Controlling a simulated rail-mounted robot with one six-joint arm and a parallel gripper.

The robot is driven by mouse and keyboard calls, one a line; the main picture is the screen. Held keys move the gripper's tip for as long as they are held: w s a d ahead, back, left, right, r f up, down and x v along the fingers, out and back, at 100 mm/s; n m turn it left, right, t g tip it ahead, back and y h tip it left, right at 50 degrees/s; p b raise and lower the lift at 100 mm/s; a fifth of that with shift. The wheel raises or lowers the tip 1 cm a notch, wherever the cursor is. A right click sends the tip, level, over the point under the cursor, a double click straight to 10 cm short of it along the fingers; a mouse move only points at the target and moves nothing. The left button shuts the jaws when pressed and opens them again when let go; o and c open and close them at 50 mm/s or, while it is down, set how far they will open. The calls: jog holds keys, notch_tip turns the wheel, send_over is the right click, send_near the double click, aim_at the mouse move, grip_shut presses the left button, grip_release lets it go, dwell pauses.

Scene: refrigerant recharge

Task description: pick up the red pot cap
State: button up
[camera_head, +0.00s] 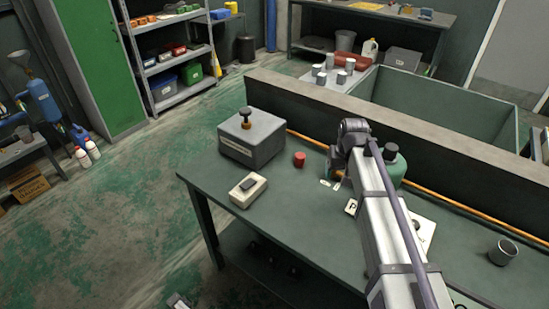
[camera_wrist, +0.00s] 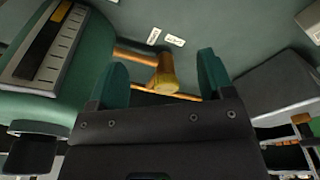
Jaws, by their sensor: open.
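The red pot cap (camera_head: 299,159) is a small red cylinder standing on the green workbench (camera_head: 270,215), just right of the grey box with a dark knob. I cannot make it out in the wrist view. My gripper (camera_wrist: 163,62) is open in the wrist view, its two green fingers apart. A brass fitting (camera_wrist: 163,82) on a copper pipe shows between and beyond the fingers; I cannot tell how far off it is. In the head view my arm stands right of the cap, and its links largely hide the gripper.
The grey box (camera_head: 252,138) stands left of the cap, with a pale block (camera_head: 248,190) in front. A green tank (camera_head: 390,166) is close behind my arm. An orange pipe (camera_head: 450,204) runs along the low back wall. A grey cup (camera_head: 503,252) stands far right.

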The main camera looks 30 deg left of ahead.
jog(key=n+t+y, duration=0.1)
jog(key=n, duration=0.1)
send_near(300, 156)
jog(key=b+x, duration=0.2)
jog(key=x, duration=0.1)
jog(key=b+x, duration=0.3)
jog(key=shift+d+f+b, duration=0.1)
jog(key=shift+d+b, duration=0.15)
jog(key=shift+b, duration=0.1)
jog(key=b+x, duration=0.2)
jog(key=x, duration=0.1)
jog(key=b+x, duration=0.2)
jog(key=b, duration=0.1)
jog(key=shift+w+a+f, duration=0.2)
jog(key=shift+a+f, duration=0.05)
jog(key=shift+f, duration=0.05)
jog(key=shift+r, duration=0.25)
jog(key=c, duration=1)
